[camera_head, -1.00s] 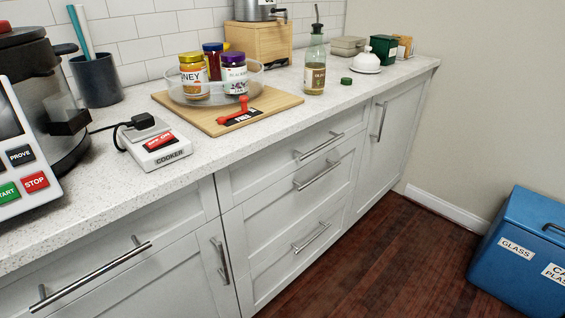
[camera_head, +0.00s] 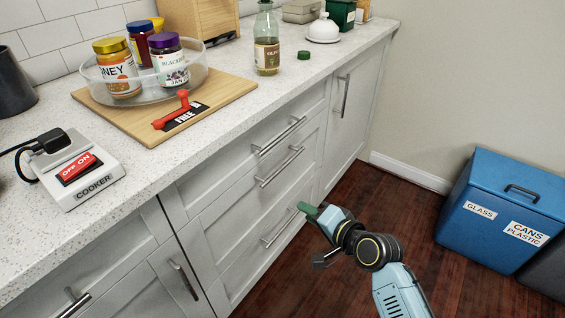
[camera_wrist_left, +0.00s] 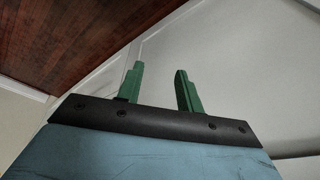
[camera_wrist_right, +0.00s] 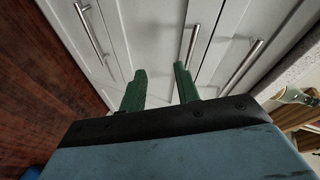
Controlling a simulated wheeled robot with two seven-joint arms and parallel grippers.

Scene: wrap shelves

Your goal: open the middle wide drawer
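The middle wide drawer (camera_head: 262,195) is a shut white front in a stack of three, with a bar handle (camera_head: 279,167) just below the top drawer's handle. The middle handle also shows in the right wrist view (camera_wrist_right: 190,45), beyond the right-hand fingertip. My right gripper (camera_head: 308,208) is in front of the stack, low, overlapping the lower drawer in the head view. Its green fingers (camera_wrist_right: 160,70) are open and empty, apart from the handles. My left gripper (camera_wrist_left: 160,72) is open and empty, facing a pale panel; it is out of the head view.
The top drawer handle (camera_head: 279,135) and bottom drawer handle (camera_head: 282,228) flank the middle one. The worktop (camera_head: 222,118) overhangs the drawers and bears jars, a bottle and a cooker switch. A blue bin (camera_head: 503,210) stands at right. The wooden floor before the drawers is clear.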

